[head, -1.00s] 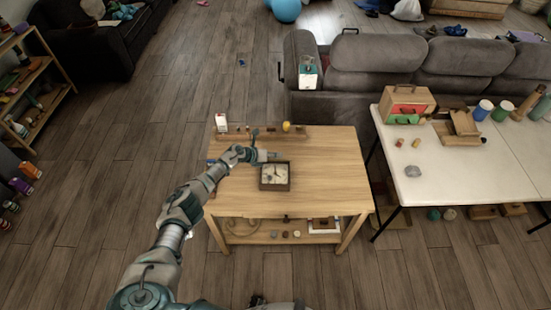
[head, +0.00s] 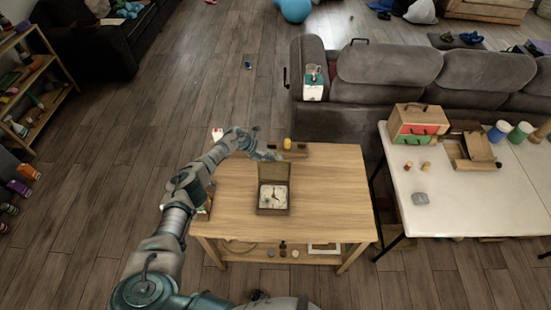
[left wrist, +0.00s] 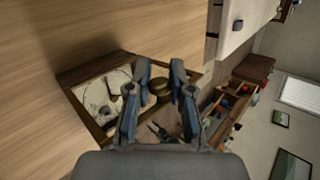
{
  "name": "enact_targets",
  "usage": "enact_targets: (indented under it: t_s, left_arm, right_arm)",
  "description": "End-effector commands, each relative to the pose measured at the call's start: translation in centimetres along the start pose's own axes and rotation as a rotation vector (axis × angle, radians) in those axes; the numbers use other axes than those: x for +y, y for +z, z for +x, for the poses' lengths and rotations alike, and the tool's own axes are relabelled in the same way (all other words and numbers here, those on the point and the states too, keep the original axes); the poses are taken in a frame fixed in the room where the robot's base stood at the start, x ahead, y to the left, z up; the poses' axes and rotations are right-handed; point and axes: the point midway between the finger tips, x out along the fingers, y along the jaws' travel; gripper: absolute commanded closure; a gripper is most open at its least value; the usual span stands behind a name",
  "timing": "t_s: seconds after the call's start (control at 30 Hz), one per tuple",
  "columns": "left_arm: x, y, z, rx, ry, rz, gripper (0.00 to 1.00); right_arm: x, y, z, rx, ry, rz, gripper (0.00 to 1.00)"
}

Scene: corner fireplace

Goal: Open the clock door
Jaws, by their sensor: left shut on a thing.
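The clock (head: 273,197) is a small brown wooden box with a pale face, sitting on the wooden table. Its door (head: 274,173) stands raised at the far side of the box, so the face is uncovered. My left gripper (head: 270,155) is at the top edge of the raised door, shut on it. In the left wrist view, the clock face (left wrist: 104,98) lies left of the fingers, and a round brownish part (left wrist: 159,88) shows between the fingers (left wrist: 160,75). The exact contact is hard to see. My right gripper is not in view.
The wooden table (head: 335,195) is bare right of the clock. A yellow object (head: 287,143) and a wooden strip stand at its back edge. A white table (head: 470,205) with a wooden box (head: 418,122) is at the right. A grey sofa (head: 390,80) stands behind.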

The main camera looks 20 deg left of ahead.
Motion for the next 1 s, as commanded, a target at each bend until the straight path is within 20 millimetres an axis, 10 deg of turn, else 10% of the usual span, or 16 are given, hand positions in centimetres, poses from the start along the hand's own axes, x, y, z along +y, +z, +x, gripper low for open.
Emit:
enact_targets:
  t_s: [0.67,0.7,0.77,1.0]
  left_arm:
    - [0.64,-0.08,0.36,0.003,0.008,-0.001,1.00]
    - [0.65,-0.09,0.36,0.003,0.008,-0.001,0.73]
    - [0.63,-0.09,0.35,0.003,0.007,-0.001,0.58]
    - [0.45,0.00,0.13,0.000,0.004,0.000,0.56]
  right_arm:
    - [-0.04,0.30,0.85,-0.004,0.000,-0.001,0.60]
    - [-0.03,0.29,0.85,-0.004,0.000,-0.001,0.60]
    - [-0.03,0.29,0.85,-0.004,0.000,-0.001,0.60]
    - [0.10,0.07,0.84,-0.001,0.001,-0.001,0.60]
